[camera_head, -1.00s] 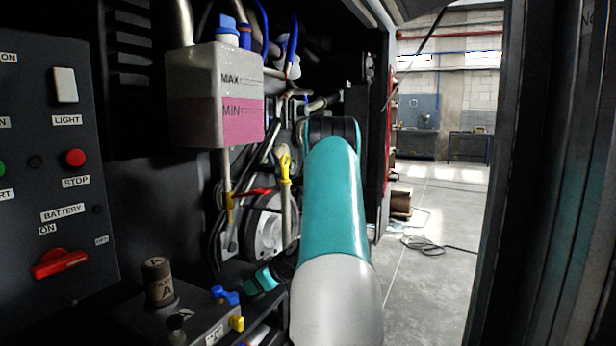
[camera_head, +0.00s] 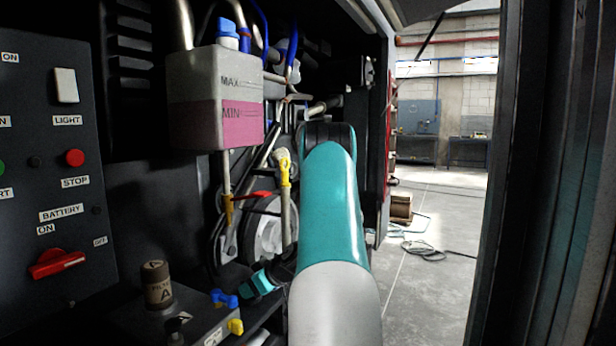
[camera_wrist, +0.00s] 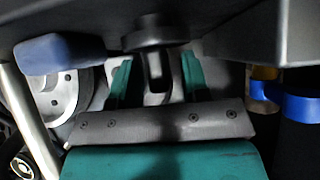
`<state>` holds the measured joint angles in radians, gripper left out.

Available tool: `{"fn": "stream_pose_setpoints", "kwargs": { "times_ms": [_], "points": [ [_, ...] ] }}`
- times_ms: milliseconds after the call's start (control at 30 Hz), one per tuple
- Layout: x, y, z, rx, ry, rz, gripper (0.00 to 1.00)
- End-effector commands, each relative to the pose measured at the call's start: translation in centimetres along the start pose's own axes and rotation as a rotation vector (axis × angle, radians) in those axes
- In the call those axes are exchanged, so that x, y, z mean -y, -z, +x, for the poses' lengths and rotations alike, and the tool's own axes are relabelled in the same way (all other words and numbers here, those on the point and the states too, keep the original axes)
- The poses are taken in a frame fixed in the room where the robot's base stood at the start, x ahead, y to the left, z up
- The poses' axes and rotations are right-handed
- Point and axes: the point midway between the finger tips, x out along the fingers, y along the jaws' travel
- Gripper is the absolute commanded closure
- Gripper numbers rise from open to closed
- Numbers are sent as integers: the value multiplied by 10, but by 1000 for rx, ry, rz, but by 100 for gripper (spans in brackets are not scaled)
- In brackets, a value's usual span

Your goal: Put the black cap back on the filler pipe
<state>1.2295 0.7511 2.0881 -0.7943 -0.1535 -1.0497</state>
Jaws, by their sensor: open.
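In the wrist view my gripper (camera_wrist: 157,78) has its two teal fingers apart. A black round piece with a flat tab (camera_wrist: 157,70) hangs between them; it looks like the black cap, but I cannot tell whether the fingers touch it. In the head view my gripper (camera_head: 259,283) is low behind the shelf area, pointing left, and partly hidden by my arm. No black cap shows at it there. I cannot pick out the filler pipe for certain; an upright pipe with a yellow top (camera_head: 285,172) stands behind the gripper.
A blue handle (camera_wrist: 62,50) and a grey pulley (camera_wrist: 62,92) are close on the left in the wrist view. A coolant tank (camera_head: 215,95) hangs above. Blue and yellow taps (camera_head: 225,298) and a brown filter (camera_head: 156,284) stand at lower left. Open floor (camera_head: 425,280) lies right.

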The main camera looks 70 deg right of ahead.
Motion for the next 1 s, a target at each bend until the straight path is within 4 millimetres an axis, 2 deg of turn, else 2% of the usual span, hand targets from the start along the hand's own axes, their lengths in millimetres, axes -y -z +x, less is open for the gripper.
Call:
{"fn": "stream_pose_setpoints", "kwargs": {
  "times_ms": [33,133,300,333,633,1000],
  "points": [
    [5,-9,3,21,13,9,57],
    [5,-9,3,21,14,10,57],
    [5,-10,3,22,14,10,96],
    [5,-10,3,22,14,10,100],
    [5,-6,0,21,13,11,100],
    [2,23,-21,12,6,6,100]
  ]
}}
